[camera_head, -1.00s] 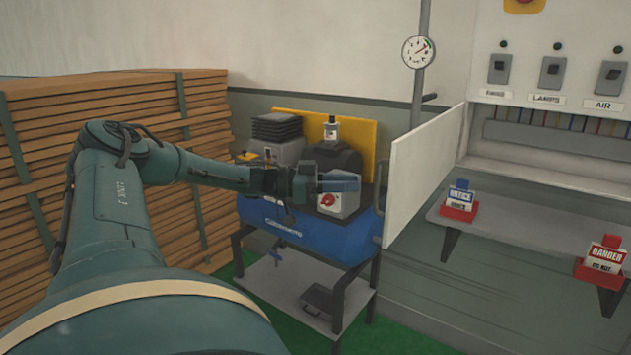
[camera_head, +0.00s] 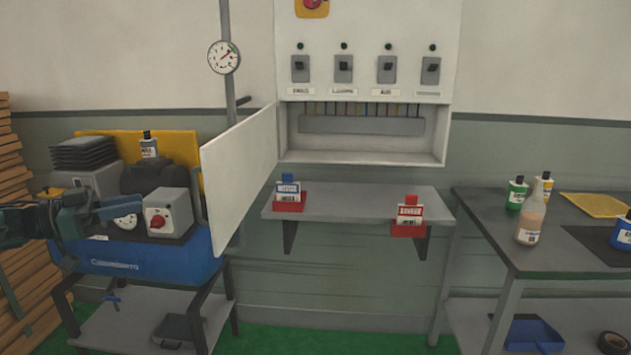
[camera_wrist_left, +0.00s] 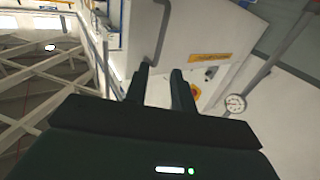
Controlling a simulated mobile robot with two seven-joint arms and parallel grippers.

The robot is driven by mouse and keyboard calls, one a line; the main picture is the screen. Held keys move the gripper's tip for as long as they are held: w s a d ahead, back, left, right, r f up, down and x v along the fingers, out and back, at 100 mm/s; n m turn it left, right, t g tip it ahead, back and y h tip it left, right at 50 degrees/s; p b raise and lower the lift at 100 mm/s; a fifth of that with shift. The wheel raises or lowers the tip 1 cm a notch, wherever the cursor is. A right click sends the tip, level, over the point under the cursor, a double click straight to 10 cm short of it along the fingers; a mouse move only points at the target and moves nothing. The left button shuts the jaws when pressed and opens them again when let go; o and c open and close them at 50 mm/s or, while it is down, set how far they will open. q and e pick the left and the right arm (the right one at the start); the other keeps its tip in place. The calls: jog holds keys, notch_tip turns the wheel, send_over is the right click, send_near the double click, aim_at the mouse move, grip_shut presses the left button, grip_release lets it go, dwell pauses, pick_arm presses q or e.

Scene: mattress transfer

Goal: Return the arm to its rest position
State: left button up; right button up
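My left arm comes in from the left edge of the head view. Whether the gripper touches the grinder cannot be told. My right arm and gripper are not in view.
An open white door (camera_head: 238,180) juts out beside the grinder from the wall cabinet (camera_head: 365,158). A workbench (camera_head: 510,245) with bottles stands right. Green floor shows below the shelf.

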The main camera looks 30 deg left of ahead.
pick_arm(q)
jog(key=shift+f, duration=0.1)
jog(key=w+d+f+n+g, duration=0.1)
jog(key=d+f, duration=1)
jog(key=f, duration=0.2)
jog(key=w+d+f+g, duration=0.1)
jog(key=d+f, duration=0.9)
jog(key=f, duration=0.4)
jog(key=s+d+f+n+g+y+p, duration=0.1)
jog(key=s+d+f+y, duration=0.2)
jog(key=d, duration=0.8)
jog(key=s+d+f+n+g+y+p, duration=0.1)
jog(key=s+d+f+y, duration=0.3)
jog(key=s+d, duration=0.5)
notch_tip(320, 180, down, 3)
jog(key=shift+d+r+n, duration=0.15)
jog(key=shift+d+n, duration=0.35)
jog(key=shift+d, duration=0.65)
jog(key=shift+s, duration=0.1)
